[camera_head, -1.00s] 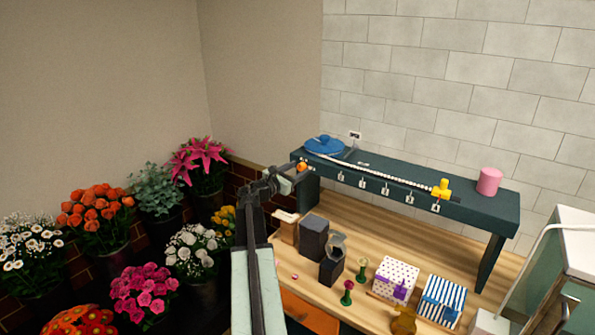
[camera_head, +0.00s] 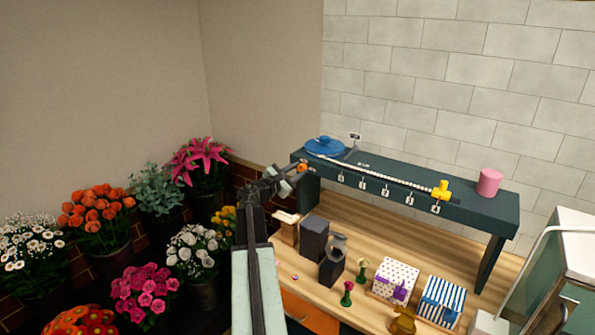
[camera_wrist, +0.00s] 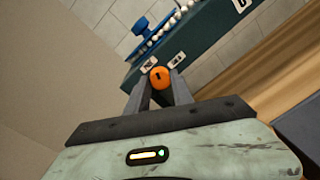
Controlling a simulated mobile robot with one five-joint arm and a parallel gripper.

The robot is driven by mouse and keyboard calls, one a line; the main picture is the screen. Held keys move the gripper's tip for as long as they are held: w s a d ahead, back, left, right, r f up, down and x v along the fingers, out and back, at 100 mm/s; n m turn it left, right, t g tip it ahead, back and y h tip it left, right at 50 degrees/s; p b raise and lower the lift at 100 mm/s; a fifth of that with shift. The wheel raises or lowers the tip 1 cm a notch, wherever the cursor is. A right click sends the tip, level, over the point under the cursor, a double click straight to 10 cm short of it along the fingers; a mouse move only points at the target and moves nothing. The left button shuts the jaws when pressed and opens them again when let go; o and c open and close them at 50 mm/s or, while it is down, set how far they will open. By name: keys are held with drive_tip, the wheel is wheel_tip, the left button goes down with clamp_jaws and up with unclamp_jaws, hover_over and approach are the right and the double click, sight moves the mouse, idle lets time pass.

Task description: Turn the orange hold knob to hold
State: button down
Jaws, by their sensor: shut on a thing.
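The orange hold knob (camera_head: 303,168) is on the front face of the dark green shelf, near its left end. In the wrist view the knob (camera_wrist: 160,78) is round, with a small dark mark on its face. The fingertips of my gripper (camera_wrist: 158,88) are on either side of it, shut on it. In the head view my gripper (camera_head: 294,171) reaches the knob from the left.
The dark green shelf (camera_head: 470,212) carries a blue disc (camera_head: 324,146), a white bead line, a yellow piece (camera_head: 442,190) and a pink cylinder (camera_head: 489,182). Dark boxes, small vases and gift boxes stand on the wooden table below. Flower buckets stand at left.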

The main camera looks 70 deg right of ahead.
drive_tip(key=m, duration=0.7)
drive_tip(key=shift+s+t+p, duration=0.1)
drive_tip(key=shift+t+p, duration=0.2)
drive_tip(key=shift+p, duration=0.05)
drive_tip(key=m, duration=0.6)
drive_tip(key=shift+t, duration=0.3)
drive_tip(key=c, duration=1.1)
unclamp_jaws()
drive_tip(key=shift+a, duration=0.15)
drive_tip(key=v, duration=0.7)
drive_tip(key=shift+a+r+p, duration=0.1)
drive_tip(key=shift+a+p, duration=0.2)
drive_tip(key=shift+p, duration=0.1)
